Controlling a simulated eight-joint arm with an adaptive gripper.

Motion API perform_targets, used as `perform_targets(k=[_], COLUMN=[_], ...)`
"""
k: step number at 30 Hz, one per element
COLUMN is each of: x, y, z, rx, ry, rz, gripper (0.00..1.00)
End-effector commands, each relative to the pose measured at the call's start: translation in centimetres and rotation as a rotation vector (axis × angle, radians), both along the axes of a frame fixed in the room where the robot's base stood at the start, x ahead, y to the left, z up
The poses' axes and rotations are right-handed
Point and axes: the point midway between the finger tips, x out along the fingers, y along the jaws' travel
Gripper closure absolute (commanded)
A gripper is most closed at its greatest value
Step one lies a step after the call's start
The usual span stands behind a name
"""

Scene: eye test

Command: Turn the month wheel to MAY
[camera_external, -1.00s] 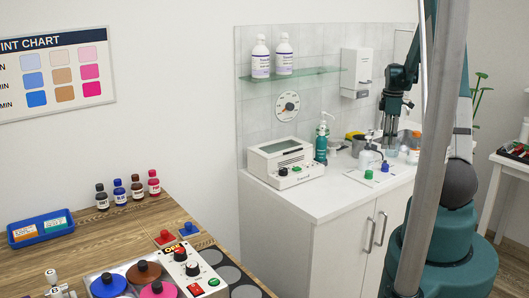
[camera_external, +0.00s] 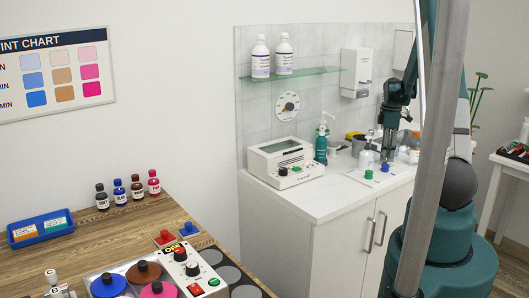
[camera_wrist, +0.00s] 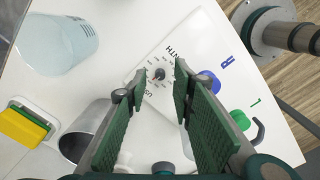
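The month wheel (camera_wrist: 157,73) shows in the wrist view as a small grey disc with a dark centre and fine marks around it, on a white plate (camera_wrist: 150,98). Part of a word ending in "NTH" is printed beside it; the month it is set to is too small to read. My gripper (camera_wrist: 158,76) is open and empty, its two green-padded fingers on either side of the wheel in the picture. I cannot tell whether they touch it. In the external view my gripper (camera_external: 387,159) points down over the counter, and the wheel cannot be made out there.
A blue cap (camera_wrist: 209,82) by an "R" and a green cap (camera_wrist: 240,119) lie to the right. A metal cup (camera_wrist: 88,132), a clear bluish cup (camera_wrist: 58,45) and a yellow-green sponge (camera_wrist: 22,124) lie to the left. A green pump bottle (camera_external: 321,146) stands on the counter (camera_external: 335,198).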

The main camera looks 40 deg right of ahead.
Motion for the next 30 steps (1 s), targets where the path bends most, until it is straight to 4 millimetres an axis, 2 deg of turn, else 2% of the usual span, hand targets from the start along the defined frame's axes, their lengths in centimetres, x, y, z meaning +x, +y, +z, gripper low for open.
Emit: perform_targets(k=[6,18,24,30], x=[0.0,0.0,0.0,0.0], y=[0.0,0.0,0.0,0.0], z=[-1.4,-1.7,-1.7,-1.7], rx=[0.000,0.000,0.000,0.000], ry=[0.000,0.000,0.000,0.000], rz=[0.000,0.000,0.000,-0.003], gripper=[0.75,0.75,1.00,1.00])
